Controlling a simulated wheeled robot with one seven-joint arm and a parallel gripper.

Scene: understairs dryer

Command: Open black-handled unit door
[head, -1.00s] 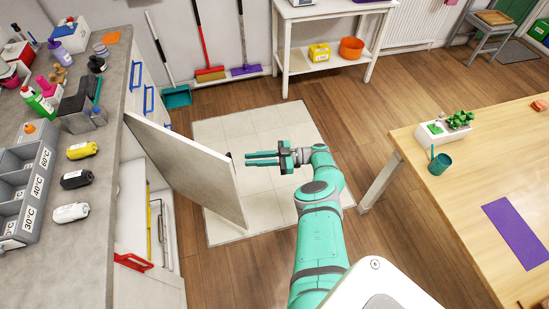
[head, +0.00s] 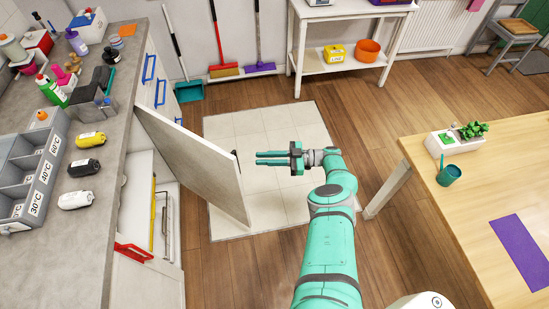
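The white unit door (head: 195,160) stands swung well out from the counter front, over the pale floor tiles. A small piece of its black handle (head: 236,155) shows at the free edge; the rest is hidden behind the panel. The unit's opening (head: 150,205) is exposed, with a yellow pipe (head: 153,210) and a grey pipe inside. My gripper (head: 272,158) is just right of the door's free edge, its two teal fingers pointing left at it. The fingers are parallel with a narrow gap and nothing between them. They look apart from the handle and door.
A red handle (head: 133,251) is on the nearer unit and blue handles (head: 149,68) are on farther ones. The grey counter (head: 107,180) runs along the left. A wooden table (head: 480,180) stands at right. Tiled floor (head: 285,205) around my gripper is clear.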

